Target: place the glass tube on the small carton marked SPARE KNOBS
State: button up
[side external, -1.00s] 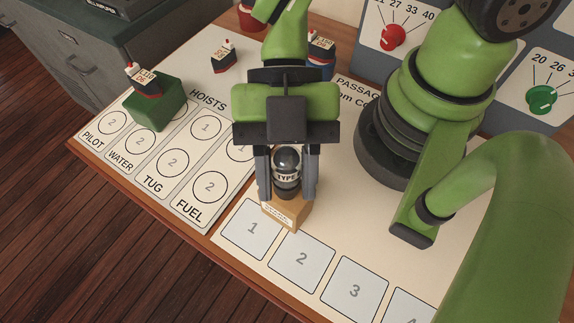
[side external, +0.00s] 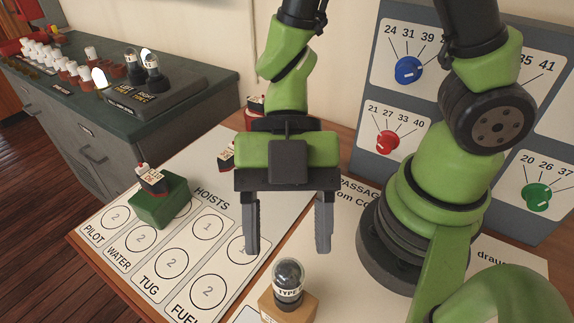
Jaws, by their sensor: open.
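The glass tube (side external: 288,280), dark with a clear domed top and a white band reading TYPE, stands upright on a small tan carton (side external: 291,312) near the bottom of the side external view. Only part of the carton's label shows, cut by the picture edge, so I cannot read it fully. My gripper (side external: 288,250) is open and empty, its two grey fingers wide apart. It hangs above and behind the tube in the picture, clear of it.
A green block (side external: 159,208) carrying a small model boat (side external: 152,179) stands on the HOISTS card (side external: 231,189) at left. A panel with coloured knobs (side external: 408,70) stands behind. A dark counter with more tubes (side external: 152,67) is at back left.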

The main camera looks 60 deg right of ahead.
jog(key=w+d+r+m+t+h, duration=0.1)
jog(key=w+d+r+m+t, duration=0.3)
jog(key=w+r+m+t, duration=0.3)
jog(key=w+d+r+m+t, duration=0.4)
jog(key=w+r+t, duration=0.3)
jog(key=w+t, duration=0.15)
jog(key=s+d+r+m+t+h, duration=0.1)
jog(key=s+d+r+m+h, duration=0.15)
jog(key=d+m+h, duration=0.5)
jog(key=s+f+m+g+y, duration=0.1)
jog(key=s+m+g+y, duration=0.2)
jog(key=s+m, duration=0.7)
jog(key=shift+s+f+g, duration=0.3)
jog(key=shift+s+g, duration=0.35)
jog(key=shift+a, duration=0.1)
